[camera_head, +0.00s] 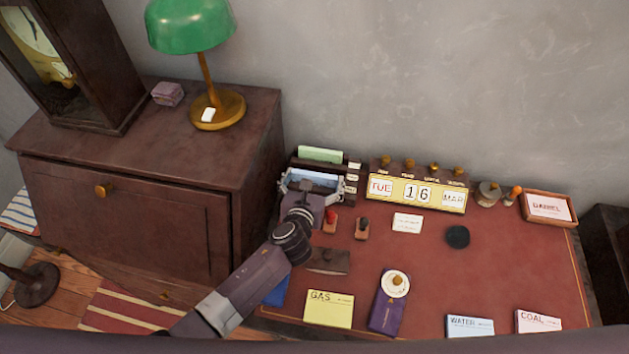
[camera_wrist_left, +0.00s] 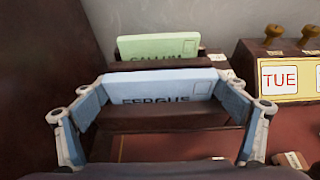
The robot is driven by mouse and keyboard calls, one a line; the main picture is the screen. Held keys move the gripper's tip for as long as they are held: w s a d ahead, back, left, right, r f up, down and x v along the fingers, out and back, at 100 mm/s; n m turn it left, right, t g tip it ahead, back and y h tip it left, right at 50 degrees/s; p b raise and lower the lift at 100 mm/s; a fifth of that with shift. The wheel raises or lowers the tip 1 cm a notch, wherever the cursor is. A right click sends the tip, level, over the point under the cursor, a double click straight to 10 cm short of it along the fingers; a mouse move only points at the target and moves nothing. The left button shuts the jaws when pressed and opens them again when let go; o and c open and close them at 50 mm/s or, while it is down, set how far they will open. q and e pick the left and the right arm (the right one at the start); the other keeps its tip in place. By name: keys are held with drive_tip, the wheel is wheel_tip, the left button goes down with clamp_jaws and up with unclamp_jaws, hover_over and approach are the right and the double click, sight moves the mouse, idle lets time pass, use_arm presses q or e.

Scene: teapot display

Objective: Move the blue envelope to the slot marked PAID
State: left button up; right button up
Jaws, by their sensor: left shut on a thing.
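A pale blue envelope marked FERGUS (camera_wrist_left: 165,86) stands upright in the wooden letter rack (camera_wrist_left: 160,118), its lower part hidden behind a dark divider. My left gripper (camera_head: 312,184) is at the rack, its two fingers at the envelope's left and right ends, shut on it; the fingers also show in the left wrist view (camera_wrist_left: 170,110). A green envelope (camera_head: 320,155) stands in the slot behind. Small white slot labels (camera_head: 352,178) line the rack's right side, too small to read, so I cannot tell which is PAID.
A calendar block (camera_head: 418,193) stands right of the rack. Two stamps (camera_head: 362,229) stand in front. Envelopes marked GAS (camera_head: 329,309), WATER (camera_head: 470,326) and COAL (camera_head: 538,321) lie along the desk's front. A cabinet with a green lamp (camera_head: 190,24) stands left.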

use_arm(q)
drive_tip(key=shift+r, duration=0.55)
wheel_tip(320, 180, up, 18)
drive_tip(key=p, duration=0.2)
drive_tip(key=b, duration=1.1)
hover_over(320, 160)
drive_tip(key=s, duration=0.3)
drive_tip(key=f, duration=1.4)
drive_tip(key=shift+s+a, duration=0.2)
drive_tip(key=shift+a, duration=0.2)
drive_tip(key=shift+f, duration=2.45)
drive_tip(key=shift+f+b, duration=0.15)
drive_tip(key=shift+b, duration=0.15)
drive_tip(key=o, duration=0.9)
